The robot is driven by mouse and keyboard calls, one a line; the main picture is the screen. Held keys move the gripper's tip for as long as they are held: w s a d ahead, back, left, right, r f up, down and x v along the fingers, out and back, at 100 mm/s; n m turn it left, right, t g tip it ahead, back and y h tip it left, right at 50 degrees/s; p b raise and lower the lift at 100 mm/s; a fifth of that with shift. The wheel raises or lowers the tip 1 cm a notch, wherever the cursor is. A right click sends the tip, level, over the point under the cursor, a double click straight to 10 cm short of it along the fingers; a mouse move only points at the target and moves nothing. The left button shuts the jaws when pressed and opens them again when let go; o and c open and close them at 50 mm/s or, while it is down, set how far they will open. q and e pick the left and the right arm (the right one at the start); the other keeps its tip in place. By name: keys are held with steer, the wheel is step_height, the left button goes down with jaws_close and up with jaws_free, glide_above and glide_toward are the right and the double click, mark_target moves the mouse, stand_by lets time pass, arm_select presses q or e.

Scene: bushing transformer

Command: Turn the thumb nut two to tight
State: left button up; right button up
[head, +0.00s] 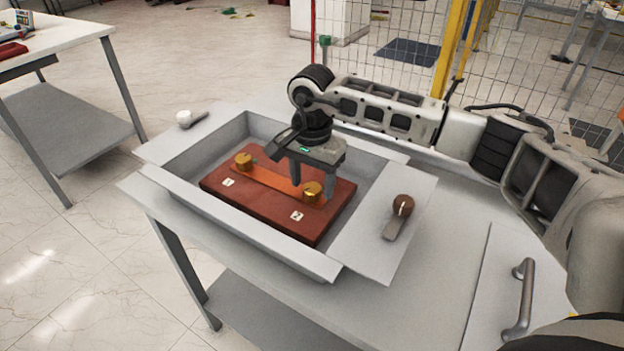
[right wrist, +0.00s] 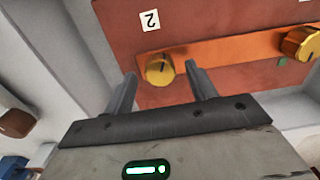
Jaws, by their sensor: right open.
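Thumb nut two (head: 312,193) is a round brass nut at the right end of an orange copper bar (head: 275,180) on a red-brown board. In the right wrist view the nut (right wrist: 158,72) has a dark line on its top, beside a white label marked 2 (right wrist: 149,20). My right gripper (head: 309,183) is open above this end of the bar, pointing down. In the right wrist view its fingertips (right wrist: 160,75) appear on either side of the nut, with no clear contact. My left gripper is out of view.
A second brass nut (head: 243,161) stands at the bar's other end. A grey tray (head: 225,236) surrounds the board (head: 262,221), its walls near the gripper. A brown-knobbed lever (head: 402,207) and a white-knobbed lever (head: 185,118) sit on the side flaps.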

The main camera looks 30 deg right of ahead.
steer(key=shift+f, duration=0.4)
steer(key=c, duration=1)
